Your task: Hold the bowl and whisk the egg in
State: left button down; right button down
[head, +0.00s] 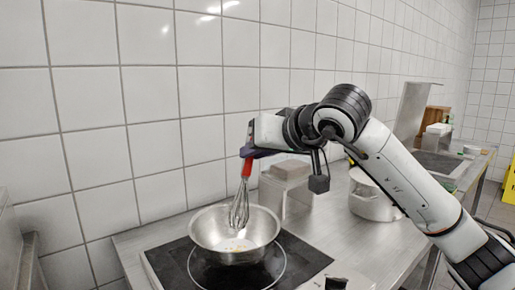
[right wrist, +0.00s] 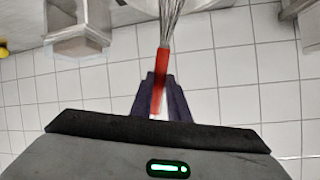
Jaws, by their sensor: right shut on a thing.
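A steel bowl (head: 217,239) stands on the dark hob (head: 188,270) in the head view. A little yellow-orange egg shows at its bottom. My right gripper (head: 250,152) is above the bowl and shut on the red handle of the whisk (head: 240,207), which hangs wires down over the bowl. The lower wires overlap the bowl's inside; I cannot tell whether they touch it. In the right wrist view the gripper (right wrist: 160,95) has its dark fingers on either side of the red handle of the whisk (right wrist: 163,62). My left gripper is not in view.
A steel counter (head: 135,240) carries the hob. A box-shaped metal container (head: 287,190) stands behind the bowl, and a pale pot (head: 372,205) stands to the right. A sink (head: 437,162) lies farther back. A tiled wall (head: 150,95) borders the counter.

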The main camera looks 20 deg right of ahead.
aim_at(246, 178)
jog(key=shift+s+a+f+b, duration=0.1)
jog(key=shift+a+f+b, duration=0.1)
jog(key=shift+f+b, duration=0.6)
jog(key=shift+s+a+f+b, duration=0.15)
jog(key=shift+f+b, duration=0.3)
jog(key=shift+f, duration=0.55)
jog(key=shift+a+f+b, duration=0.25)
jog(key=shift+f+b, duration=0.25)
jog(key=shift+f, duration=0.35)
